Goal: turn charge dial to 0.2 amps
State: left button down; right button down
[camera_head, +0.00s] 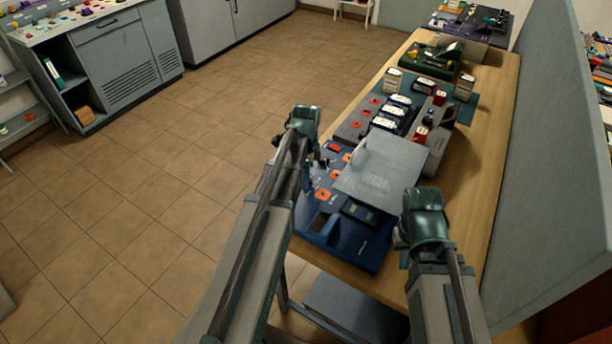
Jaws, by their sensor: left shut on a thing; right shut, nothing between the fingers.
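A blue charger unit (345,246) lies on the near end of the wooden bench, with several orange-red controls on its face and a small dark display (357,212). A grey flat plate (383,172) stands over its right part and hides some of it. My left gripper (318,158) is at the charger's upper left edge, shut on what seems to be the charge dial. The dial itself is hidden behind the gripper, and its setting cannot be read. My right gripper (402,240) is shut and empty beside the charger's right edge.
Behind the charger are a dark panel with red markers (362,119), several white-topped batteries (389,122) and a green tray (436,60). A grey partition (545,150) borders the bench on the right. Floor to the left is clear, with cabinets (128,60) beyond.

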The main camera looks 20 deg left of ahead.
pick_arm(q)
jog(key=shift+m, duration=1)
jog(key=shift+c, duration=1.8)
grip_release()
notch_tip(320, 180, up, 14)
jog(key=p, duration=1.3)
jog(key=shift+p, duration=0.4)
pick_arm(e)
notch_tip(320, 180, up, 14)
pick_arm(q)
jog(key=shift+f, duration=0.1)
pick_arm(e)
jog(key=shift+f, duration=0.15)
